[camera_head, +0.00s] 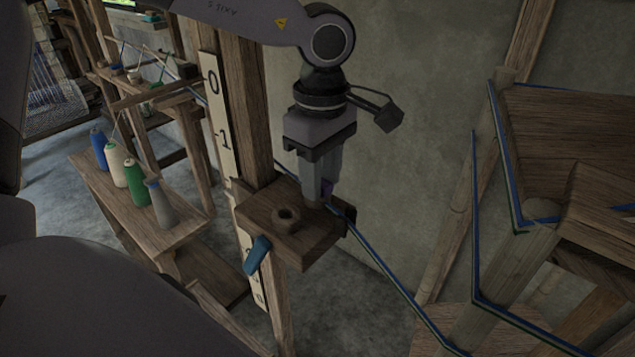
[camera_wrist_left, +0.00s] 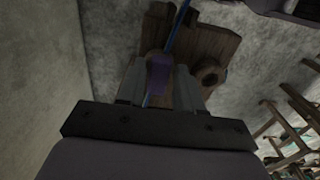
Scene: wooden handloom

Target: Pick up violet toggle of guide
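The guide is a wooden block (camera_head: 273,227) on an upright post, with a round hole on top and a blue handle (camera_head: 258,253) on its side. The violet toggle (camera_head: 327,189) stands at the block's far edge and is mostly hidden behind a finger. My left gripper (camera_head: 319,192) points down over it. In the left wrist view the violet toggle (camera_wrist_left: 158,75) lies between the two finger tips, with the block (camera_wrist_left: 208,45) beyond. The fingers are apart and very close to its sides; I cannot tell whether they touch it. My right gripper is out of view.
A blue cord (camera_head: 392,283) runs from the guide down to the right, towards wooden loom beams (camera_head: 510,270). A numbered scale (camera_head: 216,115) stands along the post. Several thread spools (camera_head: 135,183) stand on a low bench (camera_head: 180,240) at left. A grey wall (camera_head: 410,110) is behind.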

